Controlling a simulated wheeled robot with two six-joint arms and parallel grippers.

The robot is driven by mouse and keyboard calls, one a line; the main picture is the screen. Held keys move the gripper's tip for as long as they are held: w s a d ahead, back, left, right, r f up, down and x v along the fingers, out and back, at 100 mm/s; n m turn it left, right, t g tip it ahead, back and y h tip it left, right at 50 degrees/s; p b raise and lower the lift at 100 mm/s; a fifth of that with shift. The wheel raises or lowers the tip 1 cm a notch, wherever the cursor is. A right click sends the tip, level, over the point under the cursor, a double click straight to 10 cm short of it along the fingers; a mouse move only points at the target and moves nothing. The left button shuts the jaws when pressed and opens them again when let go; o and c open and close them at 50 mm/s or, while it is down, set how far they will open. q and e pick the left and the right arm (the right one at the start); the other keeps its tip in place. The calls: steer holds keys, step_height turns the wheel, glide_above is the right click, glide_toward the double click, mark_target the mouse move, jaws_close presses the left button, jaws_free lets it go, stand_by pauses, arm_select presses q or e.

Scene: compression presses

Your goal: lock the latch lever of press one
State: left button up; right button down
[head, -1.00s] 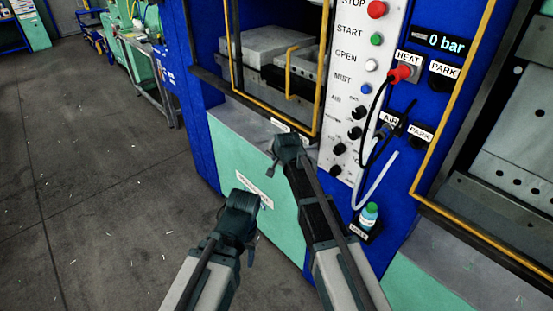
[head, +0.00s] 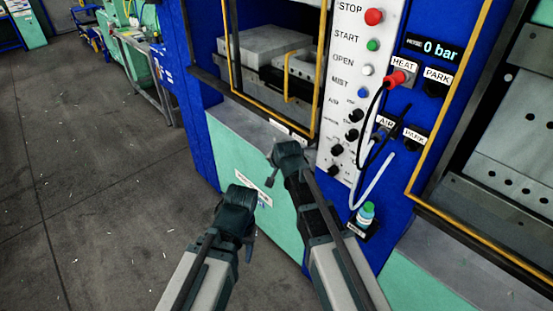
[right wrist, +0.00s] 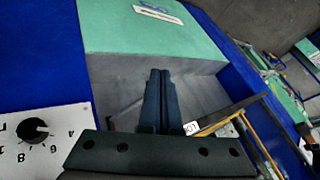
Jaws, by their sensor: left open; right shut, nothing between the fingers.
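Press one appears to be the blue machine (head: 205,110) in the head view. Its yellow-framed guard (head: 231,60) stands before a chamber holding grey blocks (head: 265,45). I cannot make out a latch lever; it may be hidden behind my arms. My right gripper (head: 275,168) is in front of the ledge under the guard. In the right wrist view its fingers (right wrist: 158,100) are shut and empty, above the grey ledge (right wrist: 110,75). My left gripper (head: 238,205) is open, lower and to the left, before the green front panel (head: 230,150).
A white control panel (head: 345,60) with buttons and knobs is right of the guard. A red plug (head: 395,78) with a black cable and a white hose (head: 375,185) hang beside it.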

arm_select(q)
step_height(320, 180, up, 4)
steer(key=p, duration=0.2)
steer(key=shift+p, duration=0.35)
arm_select(e)
steer(key=s+r, duration=0.1)
steer(key=s+a+r, duration=0.1)
steer(key=s+r, duration=0.1)
steer(key=r, duration=0.1)
steer(key=shift+a, duration=0.35)
steer(key=s+f+n+g+h, duration=0.1)
steer(key=s+n+g, duration=0.3)
steer(key=s, duration=0.9)
steer(key=s+d+f+n+g+h, duration=0.1)
steer(key=s+f+n+g, duration=0.3)
steer(key=s, duration=0.9)
steer(key=n, duration=0.2)
steer(key=shift+s+d+n+h, duration=0.15)
steer(key=shift+s+n+h, duration=0.05)
steer(key=shift+n+h, duration=0.1)
